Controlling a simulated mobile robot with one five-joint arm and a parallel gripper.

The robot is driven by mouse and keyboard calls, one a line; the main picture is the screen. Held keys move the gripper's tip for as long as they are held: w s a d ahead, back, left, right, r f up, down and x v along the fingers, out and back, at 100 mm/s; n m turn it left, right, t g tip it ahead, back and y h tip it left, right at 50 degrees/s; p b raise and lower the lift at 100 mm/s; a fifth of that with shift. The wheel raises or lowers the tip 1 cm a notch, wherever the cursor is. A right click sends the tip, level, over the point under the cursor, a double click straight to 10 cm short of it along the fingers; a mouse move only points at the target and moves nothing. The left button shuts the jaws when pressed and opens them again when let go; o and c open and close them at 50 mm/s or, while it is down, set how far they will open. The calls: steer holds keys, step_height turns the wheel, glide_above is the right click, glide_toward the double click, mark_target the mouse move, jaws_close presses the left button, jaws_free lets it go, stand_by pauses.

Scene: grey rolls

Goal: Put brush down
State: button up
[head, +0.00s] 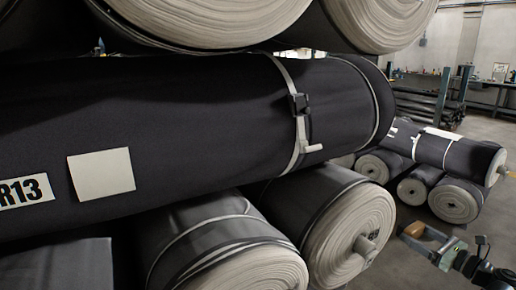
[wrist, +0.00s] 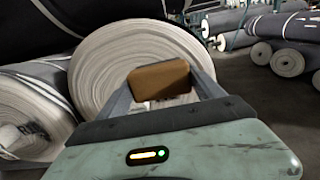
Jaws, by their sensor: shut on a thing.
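The brush (wrist: 159,79) shows in the wrist view as a brown, rounded block between the two grey fingers of my gripper (wrist: 160,90). My gripper is shut on it. The underside of the brush and any bristles are hidden or cannot be told. In the head view the brush (head: 411,229) is a small tan piece at the lower right, held in my gripper (head: 413,236) above the floor, to the right of the near rolls. In the wrist view it is in front of the pale end of a large roll (wrist: 110,55).
A large dark roll (head: 200,125) with a strap and a blank label lies across other rolls in the head view. Several smaller rolls (head: 455,200) are stacked at the right. Grey floor (head: 495,250) is open at the lower right. Benches stand behind.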

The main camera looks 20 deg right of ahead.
step_height(320, 180, up, 37)
steer(key=p, duration=3.4)
steer(key=shift+r, duration=0.15)
steer(key=shift+s, duration=0.1)
